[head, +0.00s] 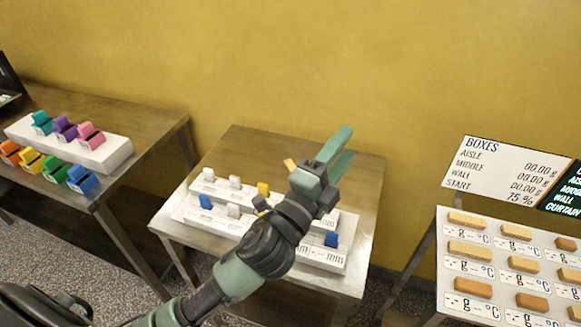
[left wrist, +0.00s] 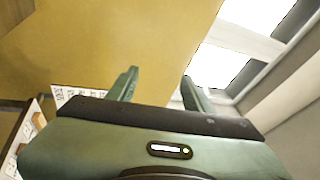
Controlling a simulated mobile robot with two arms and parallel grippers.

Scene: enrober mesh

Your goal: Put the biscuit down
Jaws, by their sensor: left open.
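My left gripper (head: 344,146) is in the middle of the head view, above the middle table, with its green fingers pointing up and to the right. In the left wrist view its two fingers (left wrist: 160,82) stand apart with nothing between them. Several tan and brown biscuits, such as a tan one (head: 468,220) and a brown one (head: 473,287), lie in rows on a white labelled board (head: 447,262) at the right. The gripper is well to the left of them. I cannot tell which biscuit the task means. My right gripper is not in view.
The middle table (head: 240,150) bears white stepped blocks with coloured pieces, partly hidden by my left arm. The left table (head: 150,118) holds a white block (head: 112,155) with coloured clips. A "BOXES" sign (head: 505,175) stands behind the biscuit board. The yellow wall is close behind.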

